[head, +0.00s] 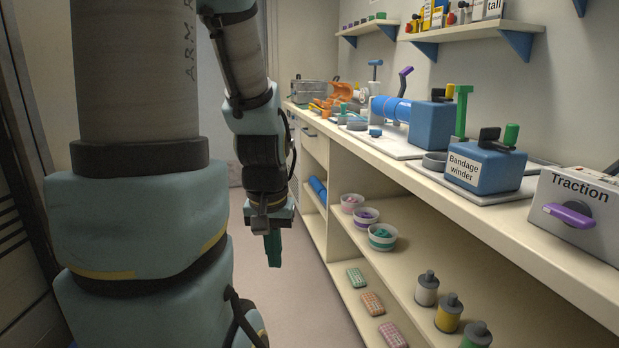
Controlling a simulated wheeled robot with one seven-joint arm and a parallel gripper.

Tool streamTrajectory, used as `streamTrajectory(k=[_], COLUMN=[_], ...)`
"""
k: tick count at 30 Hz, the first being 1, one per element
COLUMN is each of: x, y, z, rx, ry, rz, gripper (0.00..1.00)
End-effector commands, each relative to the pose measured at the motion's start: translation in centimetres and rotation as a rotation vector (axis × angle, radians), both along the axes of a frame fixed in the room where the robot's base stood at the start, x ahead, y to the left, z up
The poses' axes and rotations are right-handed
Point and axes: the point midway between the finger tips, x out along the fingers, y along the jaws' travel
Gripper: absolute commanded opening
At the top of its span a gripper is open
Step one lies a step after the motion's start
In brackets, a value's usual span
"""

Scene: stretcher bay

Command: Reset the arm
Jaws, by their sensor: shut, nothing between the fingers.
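My gripper (273,250) hangs at the end of my arm, left of the long workbench, pointing down over the floor. Its green fingers are together with nothing between them. It is apart from the bench and the shelves. My arm's large pale-blue links fill the left of the head view and hide what lies behind them.
The workbench (450,205) carries a blue bandage winder (485,168), a grey traction box (590,200) and a blue cylinder device (392,109). The floor (300,300) between arm and bench is clear.

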Motion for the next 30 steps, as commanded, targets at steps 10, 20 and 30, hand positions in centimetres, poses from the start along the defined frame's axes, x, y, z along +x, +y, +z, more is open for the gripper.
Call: streamTrajectory(k=[10, 20, 30], x=[0.0, 0.0, 0.0], y=[0.0, 0.0, 0.0], z=[7.9, 12.0, 11.8], rx=[0.0, 0.0, 0.0], ry=[-0.001, 0.0, 0.0], rz=[0.0, 0.0, 0.0], gripper=[0.0, 0.0, 0.0])
